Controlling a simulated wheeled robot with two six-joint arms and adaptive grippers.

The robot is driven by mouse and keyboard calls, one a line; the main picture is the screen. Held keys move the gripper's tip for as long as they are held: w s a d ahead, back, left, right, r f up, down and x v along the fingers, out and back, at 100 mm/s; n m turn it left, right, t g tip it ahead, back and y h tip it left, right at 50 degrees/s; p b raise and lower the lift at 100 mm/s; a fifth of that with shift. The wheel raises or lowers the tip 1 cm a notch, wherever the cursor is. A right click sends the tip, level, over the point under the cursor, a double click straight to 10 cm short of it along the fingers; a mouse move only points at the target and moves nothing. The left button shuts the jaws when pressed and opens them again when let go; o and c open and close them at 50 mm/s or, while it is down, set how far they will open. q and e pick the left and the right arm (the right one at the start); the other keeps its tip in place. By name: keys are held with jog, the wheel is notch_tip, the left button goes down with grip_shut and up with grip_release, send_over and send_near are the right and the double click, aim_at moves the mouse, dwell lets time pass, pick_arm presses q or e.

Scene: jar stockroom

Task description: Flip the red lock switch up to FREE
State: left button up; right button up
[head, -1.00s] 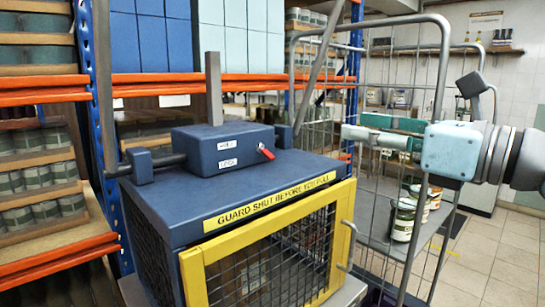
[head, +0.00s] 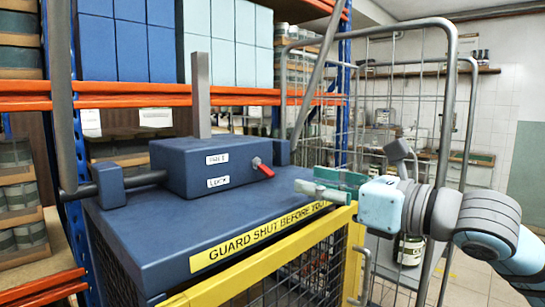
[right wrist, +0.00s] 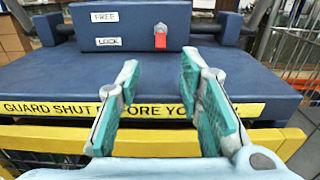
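The red lock switch (head: 263,168) is a small lever on the front of a dark blue box (head: 208,168) on top of the blue machine. In the right wrist view the red switch (right wrist: 160,38) points down, level with the LOCK label (right wrist: 108,41) and below the FREE label (right wrist: 104,17). My right gripper (head: 318,188) is in front and to the right of the switch, apart from it. In the right wrist view its green-padded fingers (right wrist: 161,63) are spread, with nothing between them and the switch beyond the gap. My left gripper is not in view.
A yellow mesh guard (head: 285,258) is at the machine's front, below a yellow warning strip (head: 258,236). A wire roll cage (head: 455,110) stands to the right, behind my right arm. Shelving with orange beams (head: 130,103) is behind. The machine's top is clear before the switch.

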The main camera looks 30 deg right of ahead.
aim_at(271, 173)
jog(key=p+x, duration=0.5)
jog(key=x, duration=0.4)
jog(key=shift+w+r, duration=0.1)
jog(key=shift+w+a, duration=0.2)
jog(key=shift+w, duration=0.35)
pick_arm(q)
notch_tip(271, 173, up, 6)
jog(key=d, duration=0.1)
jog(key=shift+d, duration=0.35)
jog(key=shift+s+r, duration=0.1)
pick_arm(e)
jog(key=shift+c, duration=0.2)
grip_shut()
